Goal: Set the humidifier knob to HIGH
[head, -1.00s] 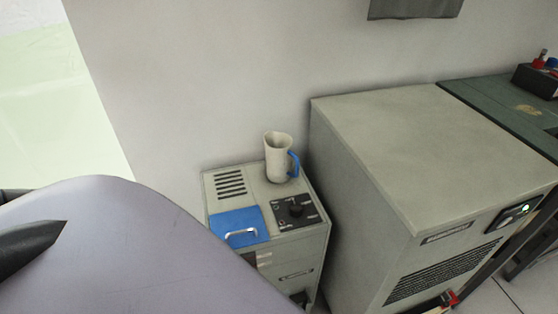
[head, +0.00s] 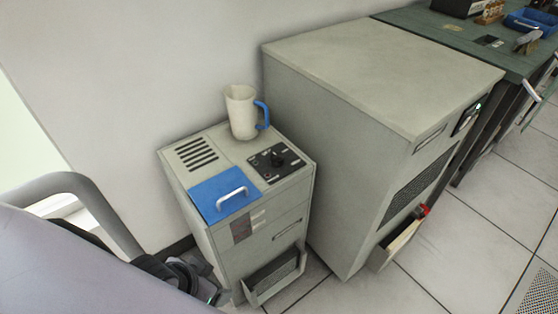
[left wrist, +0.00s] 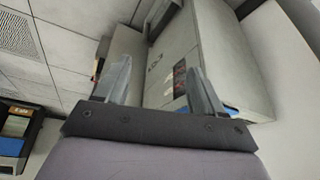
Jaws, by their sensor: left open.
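The humidifier (head: 262,228) is a small grey cabinet against the wall. Its black knob (head: 277,160) sits on a dark panel (head: 266,172) at the right of its top; the knob's setting is too small to read. My left gripper (left wrist: 155,85) is open and empty in the left wrist view, with a grey cabinet and a blue patch beyond its fingers. In the head view my left gripper (head: 200,282) shows partly at the lower left, low beside the cabinet and apart from the knob. My right gripper is not in view.
A white jug (head: 241,112) with a blue handle stands behind the knob panel. A blue lid (head: 213,197) with a metal handle lies left of it. A taller grey cabinet (head: 370,75) stands close on the right. A drawer (head: 277,277) at the humidifier's lower front is open.

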